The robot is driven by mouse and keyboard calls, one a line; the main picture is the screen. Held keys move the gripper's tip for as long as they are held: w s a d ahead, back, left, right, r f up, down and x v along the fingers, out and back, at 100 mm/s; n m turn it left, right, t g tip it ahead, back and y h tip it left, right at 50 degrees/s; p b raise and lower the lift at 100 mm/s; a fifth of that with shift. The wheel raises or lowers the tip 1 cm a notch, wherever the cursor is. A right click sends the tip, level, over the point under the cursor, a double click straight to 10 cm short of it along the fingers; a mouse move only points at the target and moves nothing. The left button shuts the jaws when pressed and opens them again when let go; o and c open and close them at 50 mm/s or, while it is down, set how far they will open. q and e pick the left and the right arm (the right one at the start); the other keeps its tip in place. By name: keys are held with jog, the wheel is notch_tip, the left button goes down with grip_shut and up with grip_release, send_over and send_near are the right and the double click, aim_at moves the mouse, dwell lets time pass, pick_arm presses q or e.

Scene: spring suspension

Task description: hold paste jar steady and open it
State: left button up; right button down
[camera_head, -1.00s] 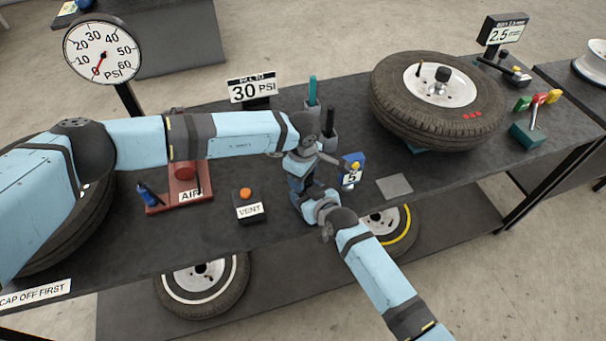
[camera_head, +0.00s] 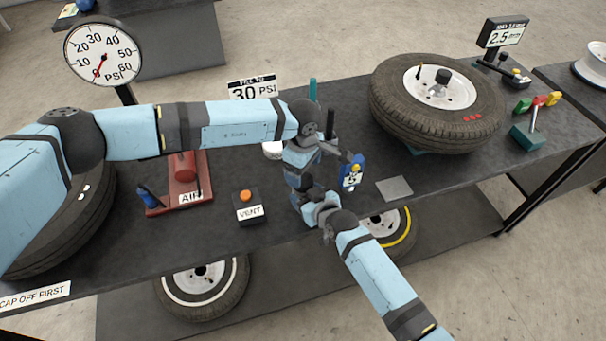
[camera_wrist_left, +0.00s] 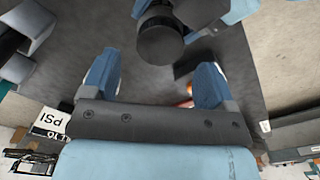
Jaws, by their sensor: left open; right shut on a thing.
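A dark, round-topped cylinder (camera_head: 305,182), which looks like the paste jar, is at my right gripper (camera_head: 310,198) near the front of the bench. The right gripper is shut on it. It also shows in the left wrist view as a black round top (camera_wrist_left: 160,42), with blue finger parts beside it. My left gripper (camera_wrist_left: 155,82) is open and empty, its two blue fingers apart; the black top lies beyond them, not between them. In the head view the left hand hangs just above and behind the jar. The jar's lower body is hidden.
A vent box (camera_head: 248,209) and red air stand (camera_head: 183,190) are on the left. A pale round thing (camera_head: 273,151) is partly hidden behind my left arm. A tyre (camera_head: 436,110) lies at the right.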

aim_at(303, 180)
pick_arm(q)
jog(key=shift+r, duration=0.65)
jog(key=shift+c, duration=0.4)
notch_tip(303, 180, up, 2)
jog(key=m, duration=0.3)
jog(key=shift+r, duration=0.25)
jog(key=shift+f, duration=3.85)
jog(key=c, duration=0.9)
jog(key=shift+n, duration=1.6)
jog(key=shift+c, duration=0.2)
